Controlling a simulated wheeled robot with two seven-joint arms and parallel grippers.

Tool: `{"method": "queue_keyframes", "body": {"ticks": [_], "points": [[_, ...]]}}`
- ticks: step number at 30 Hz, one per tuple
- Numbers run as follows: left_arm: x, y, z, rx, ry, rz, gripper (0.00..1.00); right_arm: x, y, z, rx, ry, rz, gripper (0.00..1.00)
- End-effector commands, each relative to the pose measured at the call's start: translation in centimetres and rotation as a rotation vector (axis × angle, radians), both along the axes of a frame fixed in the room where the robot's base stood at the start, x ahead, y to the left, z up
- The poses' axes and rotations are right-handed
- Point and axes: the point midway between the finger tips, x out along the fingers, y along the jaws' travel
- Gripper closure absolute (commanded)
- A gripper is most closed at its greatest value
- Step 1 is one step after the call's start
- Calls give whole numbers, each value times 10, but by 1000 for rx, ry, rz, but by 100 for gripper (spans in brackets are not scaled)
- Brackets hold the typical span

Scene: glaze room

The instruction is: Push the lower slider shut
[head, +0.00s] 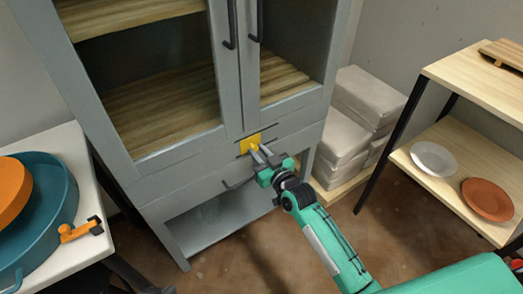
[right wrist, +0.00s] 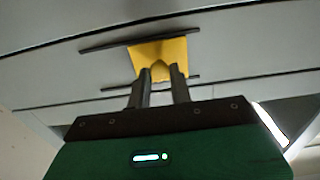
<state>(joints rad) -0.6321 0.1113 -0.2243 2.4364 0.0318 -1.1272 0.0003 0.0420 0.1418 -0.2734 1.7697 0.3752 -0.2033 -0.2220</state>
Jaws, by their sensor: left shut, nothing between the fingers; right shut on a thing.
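A yellow slider plate (head: 245,146) sits on the front of the grey cabinet (head: 205,168), in the band below the glass doors. In the right wrist view the yellow slider plate (right wrist: 148,53) lies between two thin dark rails, with a yellow knob (right wrist: 159,71) standing out from it. My right gripper (head: 259,153) reaches the slider from the lower right. In the right wrist view its fingertips (right wrist: 160,78) are shut on the knob. My left gripper is not in view.
A white table (head: 85,180) at left holds a teal basin (head: 62,190) and an orange tool (head: 78,232). Stacked pale blocks (head: 345,125) stand right of the cabinet. A shelf rack (head: 445,135) with plates is at right. The floor between is open.

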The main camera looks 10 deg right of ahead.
Motion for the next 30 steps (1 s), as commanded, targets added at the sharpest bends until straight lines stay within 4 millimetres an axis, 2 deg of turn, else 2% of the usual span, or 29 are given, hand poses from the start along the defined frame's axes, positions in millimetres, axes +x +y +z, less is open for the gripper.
{"method": "queue_keyframes", "body": {"ticks": [6, 7, 9, 10, 21, 26, 30], "points": [[0, 0, 0, 0, -1, 0, 100, -2, 5, -2, 4, 4, 8, 100], [0, 0, 0, 0, -2, 0, 100, -2, 5, -2, 4, 4, 8, 75], [0, 0, 0, 0, -2, 0, 100, -2, 5, -1, 4, 4, 7, 61], [0, 0, 0, 0, -2, 0, 100, -2, 4, -1, 3, 3, 7, 58], [0, 0, 0, 0, 2, 1, 100, -6, 1, -1, 2, 2, 4, 58], [-4, 5, 1, 16, 34, 5, 100, -26, -6, -1, 1, 4, 5, 58], [-7, 12, 5, 35, 72, 14, 100, -51, -16, -1, 1, 4, 5, 58]]}}
